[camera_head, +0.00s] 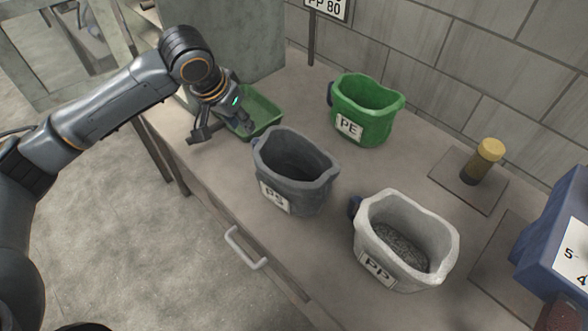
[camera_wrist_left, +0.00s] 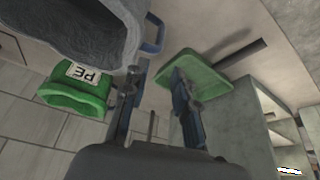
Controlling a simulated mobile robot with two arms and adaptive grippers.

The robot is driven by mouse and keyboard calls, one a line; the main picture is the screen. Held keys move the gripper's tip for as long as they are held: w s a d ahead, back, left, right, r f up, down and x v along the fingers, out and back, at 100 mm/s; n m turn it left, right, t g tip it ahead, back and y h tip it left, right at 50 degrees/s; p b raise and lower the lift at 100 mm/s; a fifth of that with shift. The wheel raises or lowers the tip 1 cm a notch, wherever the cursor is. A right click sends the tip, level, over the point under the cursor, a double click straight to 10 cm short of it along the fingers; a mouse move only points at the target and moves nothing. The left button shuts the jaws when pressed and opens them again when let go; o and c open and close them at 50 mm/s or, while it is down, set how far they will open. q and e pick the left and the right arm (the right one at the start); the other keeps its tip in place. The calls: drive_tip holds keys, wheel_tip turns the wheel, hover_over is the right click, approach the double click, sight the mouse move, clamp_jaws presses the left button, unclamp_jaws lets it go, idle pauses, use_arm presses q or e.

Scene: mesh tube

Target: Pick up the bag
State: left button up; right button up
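Three open bags stand on the counter: a green one marked PE (camera_head: 372,123), a dark grey one marked PS (camera_head: 300,196) and a whitish one marked PP (camera_head: 385,258) with grey material inside. My left gripper (camera_head: 222,130) is open and empty, beside the grey bag's upper left and over the green tray. In the left wrist view its two fingers (camera_wrist_left: 155,90) are spread apart. There the grey bag (camera_wrist_left: 90,30), with a blue handle, looms close at the top, and the green bag (camera_wrist_left: 72,100) is farther off. My right gripper does not show.
A shallow green tray (camera_head: 262,110) lies at the back left, also in the left wrist view (camera_wrist_left: 210,75). A yellow-topped cylinder (camera_head: 485,160) stands on a flat plate (camera_head: 452,180). A blue device (camera_head: 555,235) is at the right. A block wall bounds the back; a drawer handle (camera_head: 243,250) juts from the front.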

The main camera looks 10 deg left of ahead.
sight(252, 140)
use_arm(q)
drive_tip(key=f, duration=0.3)
drive_tip(key=shift+w+d+f, duration=0.2)
drive_tip(key=shift+d+f, duration=0.1)
drive_tip(key=shift+f, duration=0.1)
drive_tip(key=shift+w+d+f, duration=0.1)
drive_tip(key=shift+w+f, duration=0.05)
drive_tip(key=shift+f, duration=0.2)
drive_tip(key=shift+w+f, duration=0.25)
drive_tip(key=shift+f, duration=0.05)
drive_tip(key=shift+p+x, duration=0.35)
drive_tip(key=shift+x, duration=2.35)
drive_tip(key=shift+r, duration=0.1)
clamp_jaws()
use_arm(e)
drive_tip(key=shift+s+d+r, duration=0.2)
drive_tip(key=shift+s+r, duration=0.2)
